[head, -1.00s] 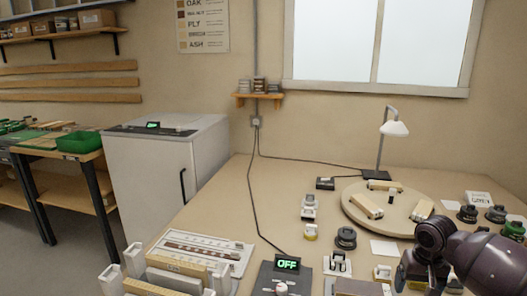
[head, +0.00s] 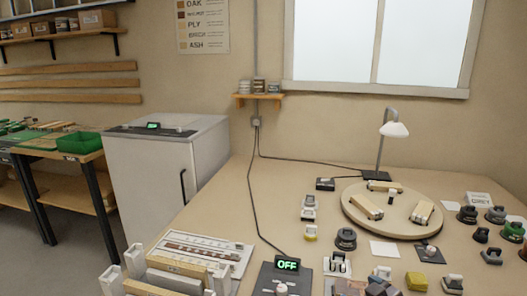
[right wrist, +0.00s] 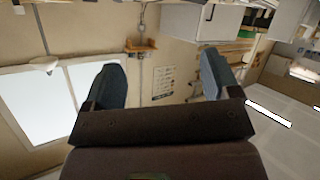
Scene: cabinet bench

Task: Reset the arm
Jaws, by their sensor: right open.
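My right gripper (right wrist: 160,78) shows in the right wrist view with its two dark fingers spread wide apart and nothing between them. It is up in the air, with the wall, the window and the cabinet behind it at a rolled angle. In the head view the right arm is no longer over the bench's right side; a small dark shape at the bottom edge cannot be made out clearly. My left gripper is in neither view.
The bench (head: 220,205) holds a round turntable (head: 352,214) with wooden blocks, a desk lamp (head: 394,130), a box reading OFF (head: 287,265) and several small parts at right. A white cabinet (head: 150,175) stands left; a green bin (head: 80,143) sits beyond it.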

